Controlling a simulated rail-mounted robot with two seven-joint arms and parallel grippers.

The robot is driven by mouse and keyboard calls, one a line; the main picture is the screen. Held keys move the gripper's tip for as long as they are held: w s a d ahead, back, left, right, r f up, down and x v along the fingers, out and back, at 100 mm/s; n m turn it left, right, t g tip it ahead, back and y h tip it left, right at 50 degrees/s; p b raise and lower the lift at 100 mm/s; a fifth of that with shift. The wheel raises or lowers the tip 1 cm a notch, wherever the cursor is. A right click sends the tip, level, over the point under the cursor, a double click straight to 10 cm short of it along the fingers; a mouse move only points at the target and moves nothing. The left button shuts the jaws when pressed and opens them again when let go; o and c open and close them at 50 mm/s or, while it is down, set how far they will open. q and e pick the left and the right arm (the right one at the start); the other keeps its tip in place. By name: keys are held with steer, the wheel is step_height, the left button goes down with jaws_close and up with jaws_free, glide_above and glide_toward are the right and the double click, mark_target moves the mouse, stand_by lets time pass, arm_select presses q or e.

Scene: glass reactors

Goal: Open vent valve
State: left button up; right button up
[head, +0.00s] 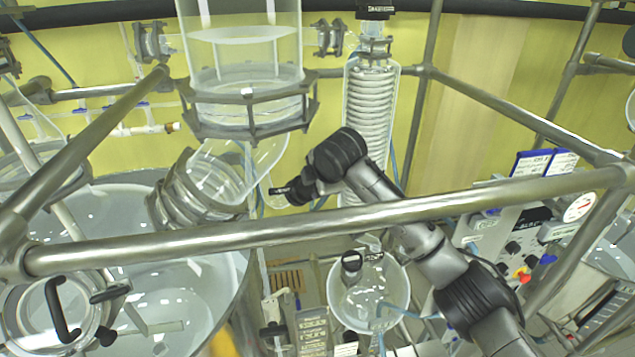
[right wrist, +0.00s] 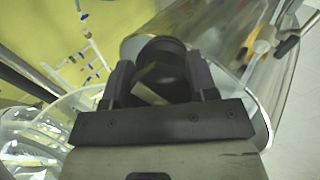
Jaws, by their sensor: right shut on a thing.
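My right arm reaches in from the lower right of the head view, passing behind the front steel rail. Its gripper (head: 283,191) is beside the glass elbow below the large glass cylinder. In the right wrist view, the two fingers of the right gripper (right wrist: 162,82) sit on either side of a dark round knob (right wrist: 161,56) and are shut on it. The knob appears to be the vent valve's handle. A light flat piece shows across its face. The valve's body is mostly hidden behind the gripper in the head view. My left gripper is in neither view.
A steel rail (head: 410,209) crosses in front of my right arm. The glass cylinder (head: 245,60), a coil condenser (head: 369,110) and the large glass vessel (head: 190,275) stand close by. A round glass flask (head: 385,295) hangs below. A gauge panel (head: 515,250) is at right.

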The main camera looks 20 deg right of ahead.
steer(key=n+t, duration=0.1)
steer(key=n, duration=0.3)
steer(key=shift+w+r+t, duration=0.1)
steer(key=shift+r+t, duration=0.05)
steer(key=shift+t, duration=0.25)
steer(key=n+y, duration=0.1)
steer(key=n, duration=0.2)
steer(key=n+t+y, duration=0.1)
steer(key=n, duration=0.1)
steer(key=shift+a+r+n+t, duration=0.1)
steer(key=shift+n+t, duration=0.2)
steer(key=shift+n, duration=0.1)
steer(key=n+y, duration=0.1)
steer(key=n, duration=0.3)
steer(key=shift+w+t, duration=0.1)
steer(key=shift+t, duration=0.2)
steer(key=n+y, duration=0.1)
steer(key=n, duration=0.2)
steer(key=shift+a+r+n+y, duration=0.1)
steer(key=shift+a+n+y, duration=0.1)
steer(key=shift+n+y, duration=0.7)
steer(key=shift+n, duration=0.8)
steer(key=shift+a+n, duration=0.1)
steer(key=shift+n, duration=0.2)
steer(key=shift+n, duration=0.3)
